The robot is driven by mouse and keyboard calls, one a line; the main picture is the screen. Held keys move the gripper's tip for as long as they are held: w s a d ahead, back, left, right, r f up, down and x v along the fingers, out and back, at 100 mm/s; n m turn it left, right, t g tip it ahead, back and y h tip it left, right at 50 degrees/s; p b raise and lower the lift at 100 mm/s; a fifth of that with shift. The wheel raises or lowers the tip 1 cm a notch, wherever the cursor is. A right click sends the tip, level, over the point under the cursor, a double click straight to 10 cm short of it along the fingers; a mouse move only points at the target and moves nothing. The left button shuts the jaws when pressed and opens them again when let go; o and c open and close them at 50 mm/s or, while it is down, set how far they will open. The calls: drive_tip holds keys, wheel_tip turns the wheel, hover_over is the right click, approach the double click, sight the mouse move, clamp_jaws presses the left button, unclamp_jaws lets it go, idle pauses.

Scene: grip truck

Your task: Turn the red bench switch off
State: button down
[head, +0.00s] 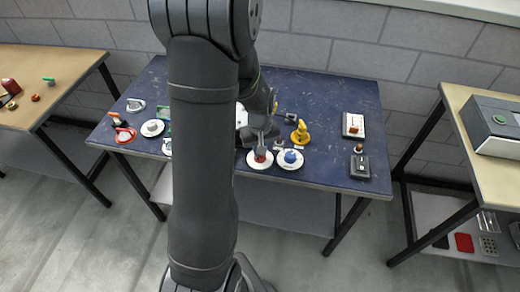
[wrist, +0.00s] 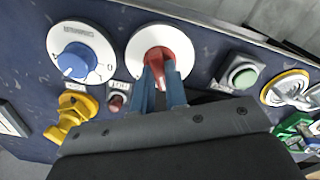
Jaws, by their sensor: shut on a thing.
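The red switch (head: 261,156) is a red rotary knob on a round white dial plate, near the front edge of the blue bench (head: 325,100). In the wrist view the red knob (wrist: 158,56) sits on its white plate (wrist: 134,52) at top centre. My gripper (head: 262,146) is above the knob; in the wrist view its two blue fingers (wrist: 160,86) are shut on the knob's red grip, one on each side. The fingers hide part of the grip and plate, and I cannot read the dial marks there.
A blue knob on a white dial (wrist: 77,60) stands right beside the red one. A yellow handle (wrist: 70,117), a small dark red indicator (wrist: 116,103) and a green button box (wrist: 242,77) are close by. Side benches (head: 50,58) stand left and right.

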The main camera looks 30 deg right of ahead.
idle(0.3)
drive_tip(key=c, duration=1.4)
unclamp_jaws()
drive_tip(key=shift+c, duration=0.2)
wheel_tip(320, 180, up, 18)
drive_tip(key=shift+f, duration=0.25)
wheel_tip(320, 180, down, 18)
drive_tip(key=shift+r, duration=0.25)
